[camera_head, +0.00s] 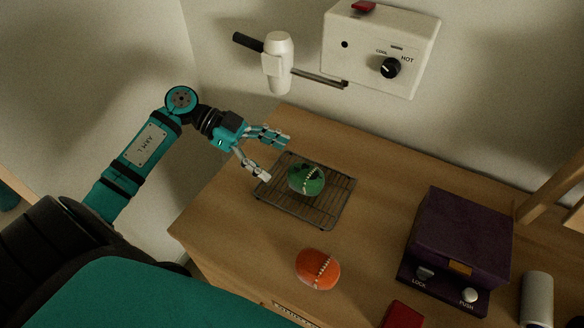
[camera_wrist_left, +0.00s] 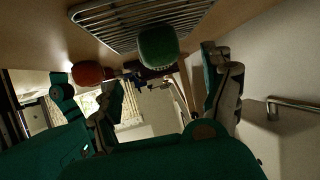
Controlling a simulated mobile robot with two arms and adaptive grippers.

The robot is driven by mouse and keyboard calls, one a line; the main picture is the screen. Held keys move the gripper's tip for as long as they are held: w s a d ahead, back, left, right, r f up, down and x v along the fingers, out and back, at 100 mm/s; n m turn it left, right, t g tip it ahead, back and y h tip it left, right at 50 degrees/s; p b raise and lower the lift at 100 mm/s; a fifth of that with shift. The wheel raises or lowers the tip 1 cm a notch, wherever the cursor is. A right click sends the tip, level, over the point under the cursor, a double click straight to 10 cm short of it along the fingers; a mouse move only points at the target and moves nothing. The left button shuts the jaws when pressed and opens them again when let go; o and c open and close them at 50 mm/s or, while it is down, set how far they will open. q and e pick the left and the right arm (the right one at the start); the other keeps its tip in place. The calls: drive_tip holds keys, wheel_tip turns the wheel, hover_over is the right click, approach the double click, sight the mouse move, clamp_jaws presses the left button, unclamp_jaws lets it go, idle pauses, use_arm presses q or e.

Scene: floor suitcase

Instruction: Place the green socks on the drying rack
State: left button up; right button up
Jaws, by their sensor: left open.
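The green socks (camera_head: 306,179) are a rounded green bundle with a pale zigzag line. They rest on the wire drying rack (camera_head: 335,208) on the wooden top, and they also show in the left wrist view (camera_wrist_left: 158,47) against the rack bars (camera_wrist_left: 118,36). My left gripper (camera_head: 276,157) is open and empty just left of the socks, its fingers spread near the rack's left and back edges and apart from the bundle. In the left wrist view its fingers (camera_wrist_left: 170,85) stand on both sides of the picture. My right gripper is not seen in the head view.
An orange bundle (camera_head: 318,269) lies in front of the rack. A dark purple box (camera_head: 462,238) stands to the right, with a red item (camera_head: 403,315) at the front edge. A hair dryer (camera_head: 278,63) and a white control box (camera_head: 380,48) are on the wall behind.

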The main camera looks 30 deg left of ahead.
use_arm(q)
drive_tip(key=shift+v, duration=1.45)
